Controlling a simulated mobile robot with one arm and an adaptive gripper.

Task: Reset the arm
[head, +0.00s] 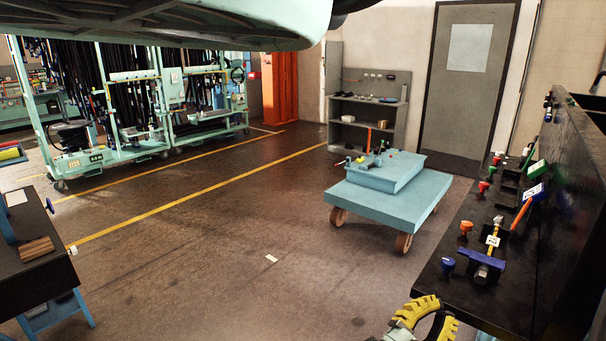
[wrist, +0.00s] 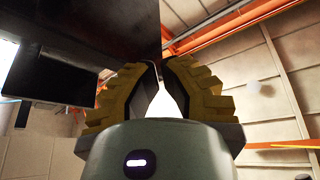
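My gripper (head: 442,309) is at the bottom right of the head view, beside the near left edge of the black workbench. Its two fingers have yellow ribbed backs and dark inner sides. In the wrist view my gripper (wrist: 160,64) points upward, with the finger ends drawn in close together and a bright slit between them. Nothing shows between the fingers. The rest of my arm is mostly out of the head view.
The black workbench (head: 500,310) holds red and blue knobs and a blue-handled fitting (head: 482,262). A blue cart (head: 405,205) stands mid-floor, a dark table (head: 30,270) at left, hose racks (head: 130,110) behind. The floor between is mostly clear.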

